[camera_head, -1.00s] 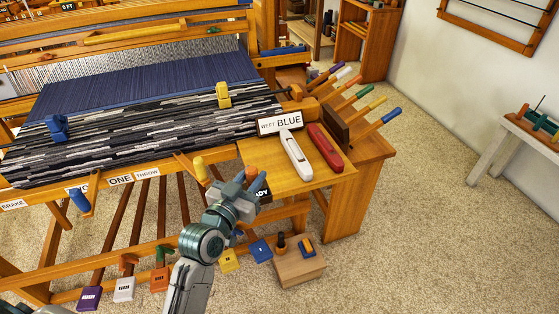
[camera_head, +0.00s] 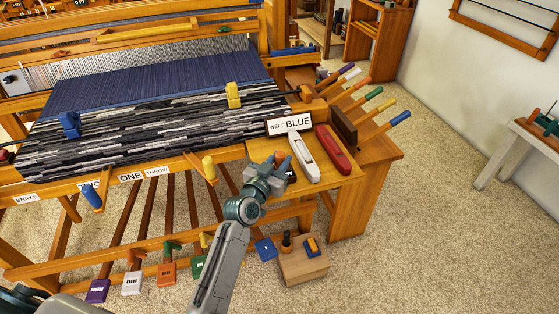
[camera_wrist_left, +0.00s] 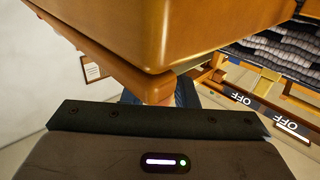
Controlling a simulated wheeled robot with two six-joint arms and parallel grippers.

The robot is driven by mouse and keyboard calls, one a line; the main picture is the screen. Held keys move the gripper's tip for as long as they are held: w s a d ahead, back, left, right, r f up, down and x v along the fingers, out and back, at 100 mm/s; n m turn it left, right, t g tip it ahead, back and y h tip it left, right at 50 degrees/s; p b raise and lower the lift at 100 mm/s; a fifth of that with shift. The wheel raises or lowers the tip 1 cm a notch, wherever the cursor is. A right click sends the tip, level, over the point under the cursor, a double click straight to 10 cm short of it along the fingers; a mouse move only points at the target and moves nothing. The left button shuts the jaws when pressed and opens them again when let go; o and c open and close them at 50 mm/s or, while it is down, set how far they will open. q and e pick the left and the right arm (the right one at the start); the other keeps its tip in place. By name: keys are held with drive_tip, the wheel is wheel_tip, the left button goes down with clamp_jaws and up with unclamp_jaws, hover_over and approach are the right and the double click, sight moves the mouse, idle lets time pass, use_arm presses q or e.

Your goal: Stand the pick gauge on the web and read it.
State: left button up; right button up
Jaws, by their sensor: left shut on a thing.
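The web (camera_head: 150,130) is the black, grey and white striped cloth across the loom's front, below the blue warp (camera_head: 150,88). My left gripper (camera_head: 280,162) is at the left part of the wooden side shelf (camera_head: 335,180), beside a dark label partly behind it. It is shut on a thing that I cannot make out. In the left wrist view, the gripper's dark body fills the bottom and a big wooden corner (camera_wrist_left: 160,40) hides much beyond it. I cannot pick out the pick gauge for sure. My right gripper is not in view.
A blue clamp (camera_head: 69,124) and a yellow clamp (camera_head: 233,95) sit on the web. A small wooden stool (camera_head: 303,266) stands below.

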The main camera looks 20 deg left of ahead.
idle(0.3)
use_arm(q)
drive_tip(key=o, duration=1)
drive_tip(key=shift+o, duration=0.2)
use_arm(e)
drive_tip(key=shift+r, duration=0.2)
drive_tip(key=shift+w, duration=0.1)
use_arm(q)
drive_tip(key=shift+s+a+f, duration=0.1)
drive_tip(key=shift+s, duration=0.4)
drive_tip(key=s+a+b, duration=0.1)
drive_tip(key=s+a, duration=0.1)
drive_tip(key=s, duration=0.9)
drive_tip(key=shift+r+b, duration=0.2)
drive_tip(key=shift+b, duration=0.15)
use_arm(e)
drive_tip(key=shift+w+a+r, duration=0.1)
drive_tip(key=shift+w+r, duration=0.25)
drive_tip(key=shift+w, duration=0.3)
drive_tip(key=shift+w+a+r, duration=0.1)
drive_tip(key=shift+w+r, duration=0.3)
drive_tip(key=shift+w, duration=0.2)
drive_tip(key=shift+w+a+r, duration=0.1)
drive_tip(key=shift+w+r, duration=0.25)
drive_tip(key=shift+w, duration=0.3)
use_arm(q)
drive_tip(key=shift+w+f, duration=0.1)
